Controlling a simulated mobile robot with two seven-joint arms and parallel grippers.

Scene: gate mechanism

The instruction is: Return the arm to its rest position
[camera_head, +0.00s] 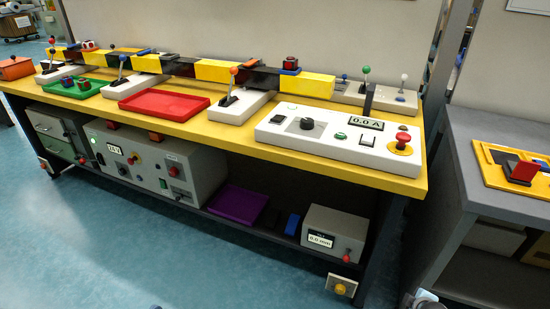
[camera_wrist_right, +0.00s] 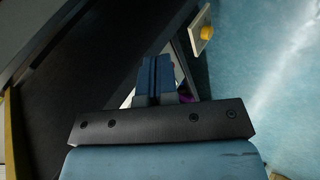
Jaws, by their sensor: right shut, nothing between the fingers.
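My right gripper (camera_wrist_right: 155,62) shows in the right wrist view, its two blue fingers pressed together with nothing between them. It points toward the dark space at the bench's lower side, apart from the bench top. The gripper does not show clearly in the head view. My left gripper is in neither view. In the head view a yellow-and-black striped gate beam (camera_head: 225,70) runs along the back of the yellow bench (camera_head: 230,132), behind white lever bases (camera_head: 238,106).
A white control panel (camera_head: 330,136) with a red knob sits at the bench's right end. A plate with a yellow knob (camera_head: 341,286) hangs low by the bench leg; it also shows in the right wrist view (camera_wrist_right: 206,32). A grey side table (camera_head: 490,180) stands right. Blue floor is clear in front.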

